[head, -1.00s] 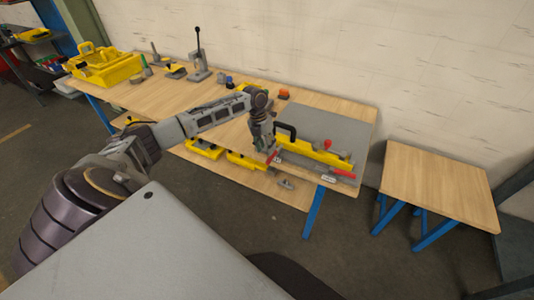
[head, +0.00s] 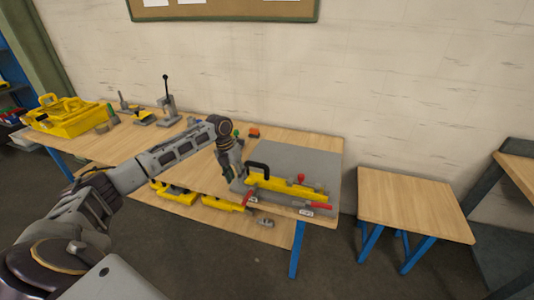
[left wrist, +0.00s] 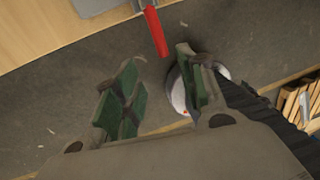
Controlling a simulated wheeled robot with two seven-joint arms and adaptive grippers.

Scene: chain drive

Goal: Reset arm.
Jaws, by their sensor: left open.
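My left arm reaches in from the left over the workbench (head: 190,185). My left gripper (head: 240,188) points down at the bench's front edge, beside a yellow fixture (head: 285,186) on a grey plate (head: 300,160). In the left wrist view my left gripper (left wrist: 160,92) has its two green-padded fingers apart, with nothing between them. A red handle (left wrist: 155,32) shows just beyond the fingertips, over the grey floor. Whether a finger touches it cannot be told. My right gripper is not in view.
A yellow tote (head: 65,118) and a lever press (head: 168,105) stand toward the bench's left and back. Yellow parts (head: 175,192) sit on the lower shelf. A small wooden table (head: 412,203) stands to the right, with free floor between.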

